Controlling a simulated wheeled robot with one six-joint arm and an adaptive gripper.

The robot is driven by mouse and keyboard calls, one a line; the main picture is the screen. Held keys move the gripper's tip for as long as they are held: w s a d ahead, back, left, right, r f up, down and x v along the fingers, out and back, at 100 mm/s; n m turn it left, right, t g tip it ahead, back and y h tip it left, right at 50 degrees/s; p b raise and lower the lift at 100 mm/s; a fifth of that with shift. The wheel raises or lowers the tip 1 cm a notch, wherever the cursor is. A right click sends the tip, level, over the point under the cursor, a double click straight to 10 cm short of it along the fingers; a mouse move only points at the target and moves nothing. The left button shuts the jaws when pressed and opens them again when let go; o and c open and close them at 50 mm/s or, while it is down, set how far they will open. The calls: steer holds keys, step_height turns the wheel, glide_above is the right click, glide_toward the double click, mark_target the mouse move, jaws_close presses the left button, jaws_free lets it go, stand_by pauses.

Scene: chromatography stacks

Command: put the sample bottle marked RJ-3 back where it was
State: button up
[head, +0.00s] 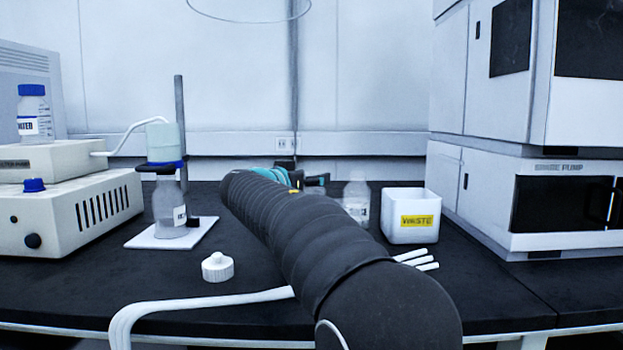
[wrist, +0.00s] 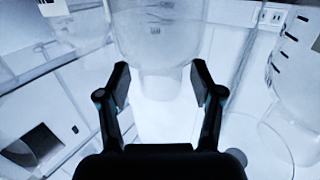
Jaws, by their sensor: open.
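A clear bottle (head: 356,193) with a white label stands on the black bench, just right of my gripper (head: 318,182) in the head view. The label is too small to read there. In the wrist view my gripper (wrist: 158,80) is open, with its two fingers apart and nothing clasped. A clear bottle (wrist: 155,45) with graduation marks lies ahead between and beyond the fingertips; its marking is unreadable. Another clear labelled bottle (head: 168,208) stands on a white pad at left, its label also not legible. I cannot tell which bottle is RJ-3.
A white WASTE bin (head: 411,222) stands right of the clear bottle. A white cap (head: 217,267) lies on the front bench. White tubes (head: 420,260) lie beside my arm.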

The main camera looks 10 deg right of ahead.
steer(key=v, duration=1.1)
steer(key=shift+s+a+b, duration=0.15)
steer(key=shift+b, duration=0.2)
